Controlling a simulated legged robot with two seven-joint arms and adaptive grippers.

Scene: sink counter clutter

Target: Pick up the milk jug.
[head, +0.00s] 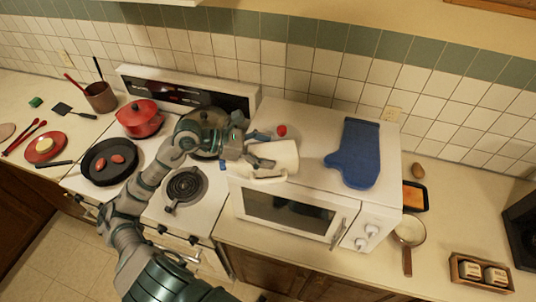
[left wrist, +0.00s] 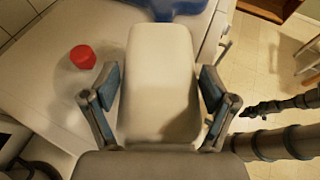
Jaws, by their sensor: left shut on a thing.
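The milk jug (head: 281,157) is a plain cream-white container at the left part of the white microwave's top in the head view. In the left wrist view the jug (left wrist: 160,75) fills the middle, between the two fingers. My left gripper (head: 262,153) is shut on it, with one finger on each side, as the wrist view of the gripper (left wrist: 160,105) shows. The gripper hides part of the jug in the head view. I cannot tell whether the jug touches the microwave top. My right gripper does not show clearly in either view.
The microwave (head: 310,140) bears a blue oven mitt (head: 356,153) and a small red round thing (head: 282,130) close to the jug. The stove at left holds a red pot (head: 140,117), a lidded pan (head: 207,122) and a black skillet (head: 108,160). A tiled wall stands behind.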

